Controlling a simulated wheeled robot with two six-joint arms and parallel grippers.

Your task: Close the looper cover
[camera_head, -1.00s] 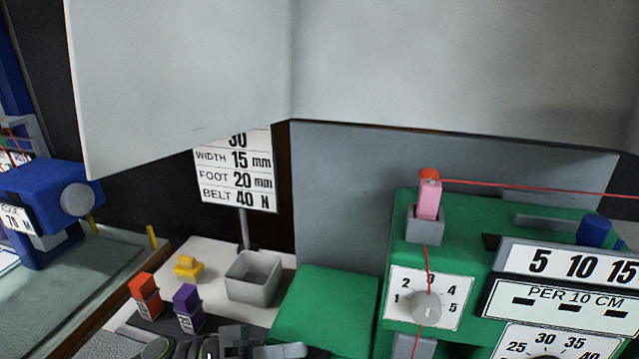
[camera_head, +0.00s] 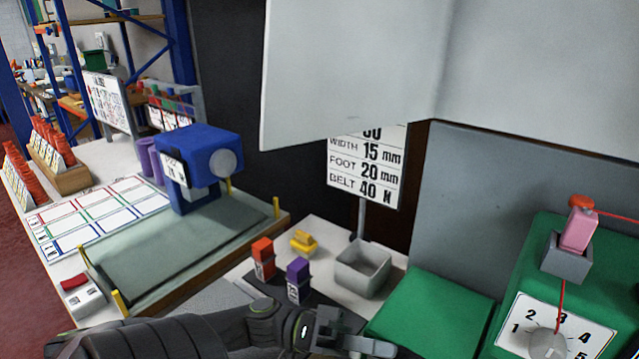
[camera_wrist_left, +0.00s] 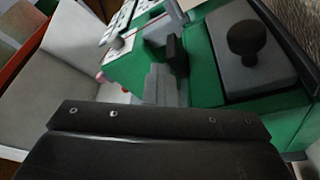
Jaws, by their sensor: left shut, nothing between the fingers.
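The green machine (camera_head: 545,270) stands at the right of the head view, with a numbered dial (camera_head: 550,338) and a pink block on top. In the left wrist view, a grey plate with a dark round knob (camera_wrist_left: 247,45) sits on the machine's green body. It may be the looper cover; I cannot tell whether it is open or closed. My left gripper (camera_head: 372,346) is shut and empty at the bottom of the head view, just in front of the green block (camera_head: 432,312). I see no contact with the plate. My right gripper is not in view.
A grey open box (camera_head: 363,272), an orange block (camera_head: 263,257), a purple block (camera_head: 298,278) and a yellow piece (camera_head: 303,242) stand beyond my left arm. A blue machine (camera_head: 200,160) is farther left. A large pale panel (camera_head: 350,70) hangs across the upper view.

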